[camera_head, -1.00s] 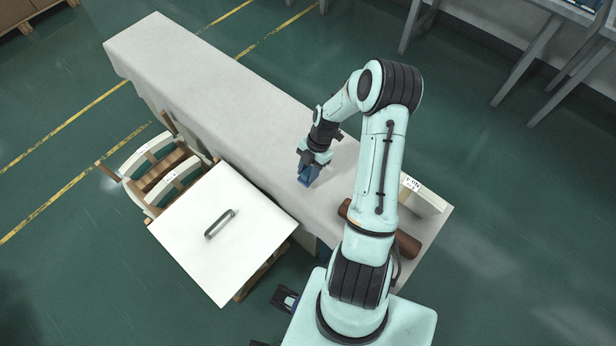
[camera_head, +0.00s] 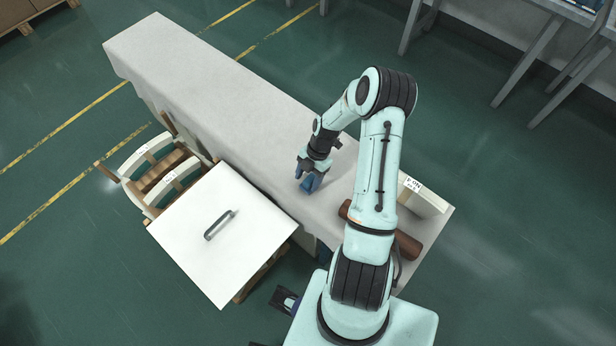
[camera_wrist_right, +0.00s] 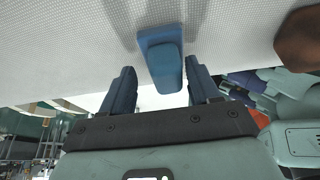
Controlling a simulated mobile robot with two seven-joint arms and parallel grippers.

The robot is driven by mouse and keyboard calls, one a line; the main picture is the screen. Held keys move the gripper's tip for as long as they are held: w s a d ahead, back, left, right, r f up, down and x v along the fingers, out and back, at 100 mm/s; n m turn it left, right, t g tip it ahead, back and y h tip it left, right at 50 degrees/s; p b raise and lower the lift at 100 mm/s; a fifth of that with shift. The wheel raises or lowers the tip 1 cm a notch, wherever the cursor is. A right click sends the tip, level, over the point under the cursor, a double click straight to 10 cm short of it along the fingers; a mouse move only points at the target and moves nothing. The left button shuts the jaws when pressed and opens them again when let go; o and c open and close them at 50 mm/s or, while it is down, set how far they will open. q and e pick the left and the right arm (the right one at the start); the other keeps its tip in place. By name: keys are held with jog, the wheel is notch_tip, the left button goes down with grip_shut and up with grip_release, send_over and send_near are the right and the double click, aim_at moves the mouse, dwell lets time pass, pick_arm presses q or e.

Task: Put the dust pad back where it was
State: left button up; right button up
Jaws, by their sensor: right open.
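The blue dust pad (camera_wrist_right: 162,42) rests on the pale grey table surface in the right wrist view. Its raised handle block points toward my gripper. My right gripper (camera_wrist_right: 161,80) is open, with one dark blue finger on each side of the handle and a visible gap on both sides. In the head view my right gripper (camera_head: 309,181) is low over the long table; its blue fingers and the blue pad are hard to tell apart there. A dark part with blue at the bottom of the head view may be my left gripper (camera_head: 286,299); its jaws are unclear.
The long grey table (camera_head: 200,75) is clear to the upper left. A brown roller (camera_head: 408,244) and a white labelled block (camera_head: 424,196) lie at its near end. A white board with a metal handle (camera_head: 192,255) and curved white-and-wood forms (camera_head: 150,155) stand to the left.

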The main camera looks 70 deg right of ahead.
jog(key=p+v, duration=0.1)
jog(key=v, duration=1.1)
jog(key=shift+p, duration=0.4)
jog(key=shift+r, duration=0.1)
